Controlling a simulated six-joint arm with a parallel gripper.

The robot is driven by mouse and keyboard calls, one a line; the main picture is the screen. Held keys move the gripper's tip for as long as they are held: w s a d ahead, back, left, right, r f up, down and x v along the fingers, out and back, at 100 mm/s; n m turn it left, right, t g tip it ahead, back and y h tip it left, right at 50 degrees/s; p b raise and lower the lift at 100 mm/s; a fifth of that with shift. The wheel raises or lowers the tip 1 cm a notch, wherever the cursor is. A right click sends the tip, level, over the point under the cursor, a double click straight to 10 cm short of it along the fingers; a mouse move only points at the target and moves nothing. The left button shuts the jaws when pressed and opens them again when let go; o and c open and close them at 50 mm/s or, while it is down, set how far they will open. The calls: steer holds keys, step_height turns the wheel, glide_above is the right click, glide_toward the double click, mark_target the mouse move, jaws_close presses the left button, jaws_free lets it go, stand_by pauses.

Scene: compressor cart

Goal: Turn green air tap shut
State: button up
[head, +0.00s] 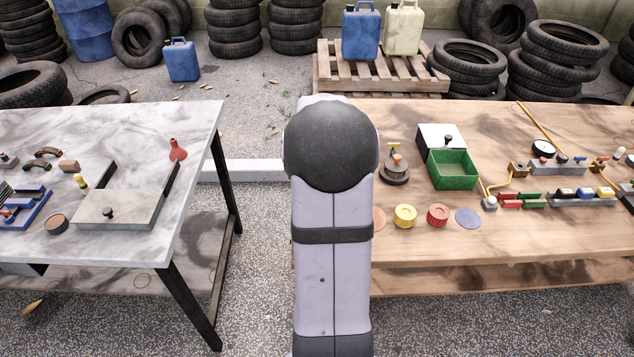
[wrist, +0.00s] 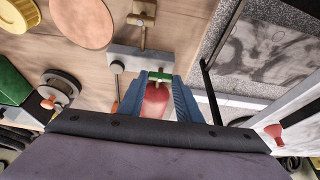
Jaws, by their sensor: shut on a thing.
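The green air tap (wrist: 159,76) shows in the wrist view as a small green bar between the tips of my gripper (wrist: 160,82). The two blue fingers are closed on it, one on each side. A red rounded body (wrist: 155,103) lies between the fingers, just below the green bar in the picture; I cannot tell how the two are joined. The bar lies roughly crosswise in the picture, at the lower edge of a grey block (wrist: 128,57). In the head view my own arm hides the gripper and the tap.
On the wooden table (head: 420,247) are a green box (head: 452,170), yellow cap (head: 405,215) and red cap (head: 437,215). A marble table (head: 190,215) stands left, with a red funnel (head: 177,150).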

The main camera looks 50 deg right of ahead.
stand_by(0.5)
steer(key=o, duration=1)
steer(key=shift+o, duration=0.2)
steer(key=shift+r, duration=0.1)
steer(key=v, duration=0.7)
steer(key=shift+a+b, duration=0.15)
steer(key=shift+b, duration=0.15)
